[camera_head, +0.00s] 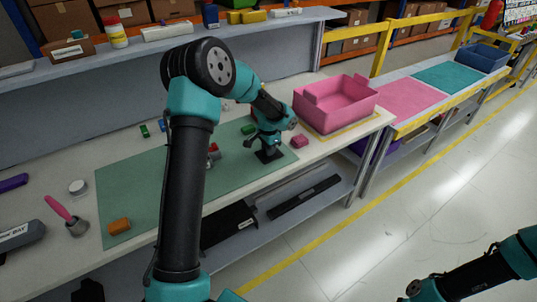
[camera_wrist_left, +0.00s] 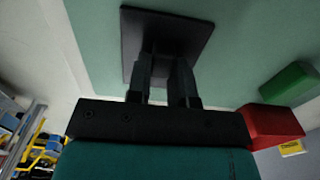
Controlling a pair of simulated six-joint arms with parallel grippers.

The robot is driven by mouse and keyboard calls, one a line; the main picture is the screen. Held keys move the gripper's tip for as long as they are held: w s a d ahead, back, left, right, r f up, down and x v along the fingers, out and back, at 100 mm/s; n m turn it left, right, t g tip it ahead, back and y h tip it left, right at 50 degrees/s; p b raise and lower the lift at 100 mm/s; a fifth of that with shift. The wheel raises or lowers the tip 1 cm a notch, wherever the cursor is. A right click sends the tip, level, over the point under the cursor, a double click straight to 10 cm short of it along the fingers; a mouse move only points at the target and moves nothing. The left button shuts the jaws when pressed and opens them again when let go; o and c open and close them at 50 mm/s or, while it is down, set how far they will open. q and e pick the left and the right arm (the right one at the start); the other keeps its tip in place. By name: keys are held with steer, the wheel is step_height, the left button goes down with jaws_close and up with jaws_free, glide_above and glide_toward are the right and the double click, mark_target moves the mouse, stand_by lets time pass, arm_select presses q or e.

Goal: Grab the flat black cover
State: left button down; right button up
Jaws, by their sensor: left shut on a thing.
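The flat black cover (camera_head: 268,156) is a thin dark square plate at the right part of the green mat (camera_head: 140,190). It also shows in the left wrist view (camera_wrist_left: 190,35), just beyond the fingertips. My left gripper (camera_head: 267,146) points down over the cover, its fingers shut on the cover's middle. The same fingers show in the left wrist view (camera_wrist_left: 167,70). Whether the cover touches the mat or hangs just above it I cannot tell. My right arm comes in at the lower right of the head view; its gripper is out of the picture.
A pink block (camera_head: 299,141) lies right of the gripper, and a pink bin (camera_head: 337,103) stands behind it. A green block (camera_head: 248,129) is behind the gripper. An orange block (camera_head: 119,226) lies at the mat's front left. The mat's left part is mostly clear.

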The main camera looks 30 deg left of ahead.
arm_select(q)
steer(key=shift+r, duration=0.1)
steer(key=shift+r, duration=1.4)
steer(key=shift+s+d+r, duration=0.1)
steer(key=shift+s+r, duration=0.05)
steer(key=shift+r, duration=0.2)
steer(key=s+d+r, duration=0.1)
steer(key=s+d, duration=0.7)
steer(key=s, duration=0.5)
steer(key=shift+s+r, duration=0.15)
steer(key=shift+s, duration=0.1)
